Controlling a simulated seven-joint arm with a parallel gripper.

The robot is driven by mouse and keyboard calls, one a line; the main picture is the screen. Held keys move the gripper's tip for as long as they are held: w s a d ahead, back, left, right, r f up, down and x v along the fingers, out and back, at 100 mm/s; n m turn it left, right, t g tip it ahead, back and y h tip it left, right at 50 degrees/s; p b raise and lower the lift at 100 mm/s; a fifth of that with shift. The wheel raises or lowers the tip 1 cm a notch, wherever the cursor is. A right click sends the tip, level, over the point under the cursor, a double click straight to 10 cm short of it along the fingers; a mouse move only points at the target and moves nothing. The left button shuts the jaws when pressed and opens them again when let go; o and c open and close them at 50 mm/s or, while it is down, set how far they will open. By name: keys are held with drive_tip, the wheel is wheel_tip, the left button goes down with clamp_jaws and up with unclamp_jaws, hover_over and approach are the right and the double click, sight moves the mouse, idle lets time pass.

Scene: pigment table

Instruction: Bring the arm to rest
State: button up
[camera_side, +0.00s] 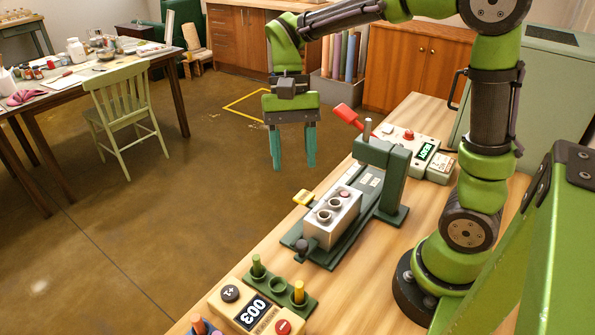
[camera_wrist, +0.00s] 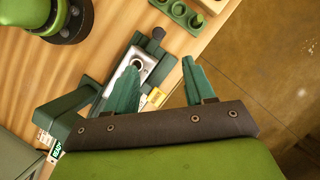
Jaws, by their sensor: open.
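My gripper (camera_side: 293,166) hangs in the air with its two teal fingers pointing down, on the left side of the press fixture in the side view. The fingers are apart and nothing is between them. In the wrist view the gripper (camera_wrist: 160,75) also shows empty, with one finger in front of part of the fixture. My arm reaches over from the right, bent and raised above the table.
A wooden table (camera_side: 347,270) holds a green press (camera_side: 386,175) with a red-handled lever (camera_side: 348,115) and a grey block (camera_side: 332,217) with round holes. A counter box (camera_side: 250,308), a peg rack (camera_side: 300,303) and a control box (camera_side: 415,150) stand nearby.

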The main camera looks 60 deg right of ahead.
drive_tip(key=shift+r, duration=0.1)
drive_tip(key=s+d+r+n+t+h, duration=0.1)
drive_tip(key=s+n+t, duration=0.4)
drive_tip(key=t, duration=0.5)
drive_tip(key=v, duration=0.2)
drive_tip(key=shift+s+d+r, duration=0.2)
drive_tip(key=shift+s+d, duration=0.05)
drive_tip(key=shift+s, duration=0.15)
